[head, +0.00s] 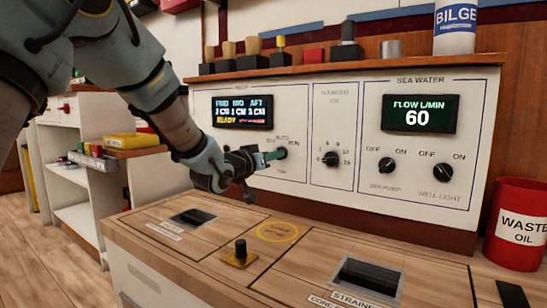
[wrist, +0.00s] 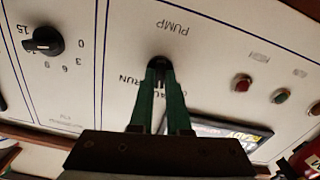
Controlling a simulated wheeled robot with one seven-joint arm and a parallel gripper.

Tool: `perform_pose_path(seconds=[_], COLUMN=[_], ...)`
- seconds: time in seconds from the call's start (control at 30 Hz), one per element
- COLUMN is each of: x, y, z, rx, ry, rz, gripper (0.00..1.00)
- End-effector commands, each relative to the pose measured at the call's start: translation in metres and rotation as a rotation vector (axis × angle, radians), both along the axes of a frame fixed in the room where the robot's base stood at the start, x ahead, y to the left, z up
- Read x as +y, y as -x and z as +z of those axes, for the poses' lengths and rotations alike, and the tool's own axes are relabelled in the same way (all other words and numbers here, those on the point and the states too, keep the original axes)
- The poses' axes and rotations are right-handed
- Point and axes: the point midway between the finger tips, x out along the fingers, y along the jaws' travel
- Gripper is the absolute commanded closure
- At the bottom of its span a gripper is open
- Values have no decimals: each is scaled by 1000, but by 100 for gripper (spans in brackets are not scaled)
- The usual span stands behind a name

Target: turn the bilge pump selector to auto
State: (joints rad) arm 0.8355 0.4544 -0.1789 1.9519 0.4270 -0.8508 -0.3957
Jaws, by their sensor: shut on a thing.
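The bilge pump selector (head: 281,153) is a small dark knob on the left section of the white panel. In the head view, labels that look like AUTO and RUN sit above it and to its upper right. My gripper (head: 272,156) reaches it from the left, its teal fingers shut on the knob. The wrist view is upside down; there the dark knob (wrist: 158,62) shows between the tips of my gripper (wrist: 159,72). PUMP and RUN lettering shows beside it. The fingers cover most of the knob, so I cannot tell which position it points to.
A numbered timer dial (head: 331,159) is just right of the selector. Two OFF/ON knobs (head: 387,165) (head: 442,171) are farther right. A display (head: 242,112) reading READY is above left.

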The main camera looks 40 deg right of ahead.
Motion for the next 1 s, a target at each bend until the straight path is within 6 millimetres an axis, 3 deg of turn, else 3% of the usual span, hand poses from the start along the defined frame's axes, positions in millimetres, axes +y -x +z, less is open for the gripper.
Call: perform_pose_path(seconds=[0.4, 0.9, 0.93, 1.0], x=[0, 0, 0, 0], y=[0, 0, 0, 0], z=[-1, -1, -1, -1], rx=[-164, -180, -180, -180], ry=[-45, -50, -49, -49], rz=[1, 1, 0, 0], gripper=[100, 100, 82, 74])
